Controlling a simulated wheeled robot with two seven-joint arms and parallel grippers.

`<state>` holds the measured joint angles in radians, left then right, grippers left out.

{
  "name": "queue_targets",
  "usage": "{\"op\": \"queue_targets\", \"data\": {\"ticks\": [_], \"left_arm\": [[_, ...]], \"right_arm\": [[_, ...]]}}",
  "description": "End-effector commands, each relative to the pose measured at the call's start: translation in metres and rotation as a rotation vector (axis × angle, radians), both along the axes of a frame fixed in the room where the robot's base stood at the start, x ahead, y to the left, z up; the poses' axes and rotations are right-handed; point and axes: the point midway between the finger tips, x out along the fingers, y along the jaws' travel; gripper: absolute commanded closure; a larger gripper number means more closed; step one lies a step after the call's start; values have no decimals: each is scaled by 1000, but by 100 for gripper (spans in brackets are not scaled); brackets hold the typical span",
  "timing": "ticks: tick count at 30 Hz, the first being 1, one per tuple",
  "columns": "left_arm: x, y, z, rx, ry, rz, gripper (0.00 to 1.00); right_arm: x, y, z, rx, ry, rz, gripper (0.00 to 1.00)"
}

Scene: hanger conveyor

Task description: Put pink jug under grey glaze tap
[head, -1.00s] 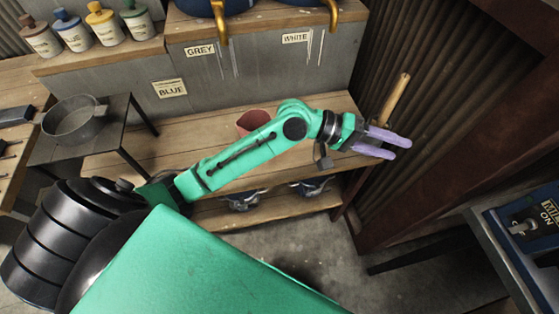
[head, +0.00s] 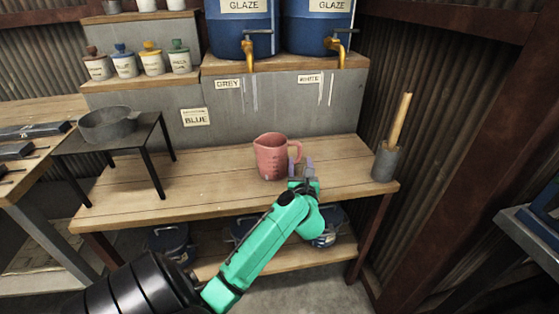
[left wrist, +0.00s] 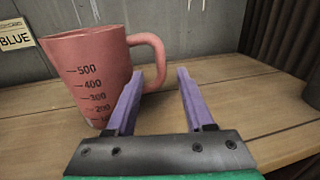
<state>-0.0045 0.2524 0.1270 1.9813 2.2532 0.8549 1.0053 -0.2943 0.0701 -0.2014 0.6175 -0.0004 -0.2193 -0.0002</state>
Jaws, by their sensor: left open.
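The pink jug (head: 270,157) stands upright on the wooden bench, its handle to the right. In the left wrist view the jug (left wrist: 95,75) is close on the left, with black measuring marks on its side. My left gripper (head: 304,165) is open beside the handle; in the left wrist view its purple fingers (left wrist: 155,90) have the handle's edge near the left finger, and I cannot tell whether they touch. The grey glaze tap (head: 249,50) is yellow, on the left blue barrel, above the GREY label (head: 229,84). My right gripper is not in view.
A second yellow tap (head: 334,46) sits above the WHITE label (head: 310,78). A grey pot with a wooden handle (head: 387,150) stands at the bench's right end. A small black table with a metal pan (head: 107,123) is at left. The bench (head: 190,188) left of the jug is clear.

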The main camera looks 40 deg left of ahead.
Motion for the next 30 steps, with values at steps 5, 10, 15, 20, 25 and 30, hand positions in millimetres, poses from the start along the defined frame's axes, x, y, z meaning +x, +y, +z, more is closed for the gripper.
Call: {"op": "queue_targets", "data": {"ticks": [5,10,15,20,25,30], "left_arm": [[19,20,1,4,-1,1,47],[39,38,0,3,0,0,47],[41,40,1,2,-1,-2,47],[41,40,1,2,-1,-2,89],[41,39,1,2,-1,-2,100],[41,39,0,2,-1,-1,100]], "right_arm": [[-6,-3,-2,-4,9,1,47],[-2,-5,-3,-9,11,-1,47],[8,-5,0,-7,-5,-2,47],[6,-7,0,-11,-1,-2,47],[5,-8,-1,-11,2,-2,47],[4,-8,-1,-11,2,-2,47]]}}
